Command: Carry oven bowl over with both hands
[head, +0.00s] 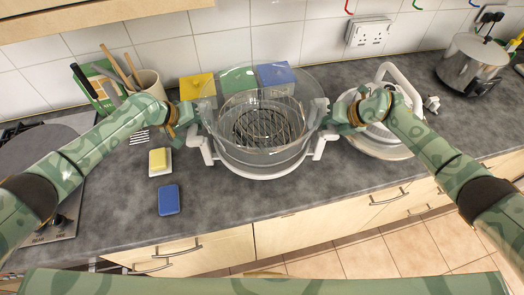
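The oven bowl (262,145) is a large clear glass bowl in the middle of the head view, with a round wire rack (264,127) showing inside it. The bowl sits in a white stand (268,174) with handles at the left and right. My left gripper (201,117) is at the bowl's left side, close to the rim. My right gripper (327,119) is at its right side, also close to the rim. The fingertips are small and partly hidden against the glass, so I cannot tell whether either one is shut on the bowl.
A white lid with a tall handle (386,73) lies right of the bowl. Behind it stand yellow, green and blue boxes (276,75). A steel pot (472,60) stands far right. The front counter is clear.

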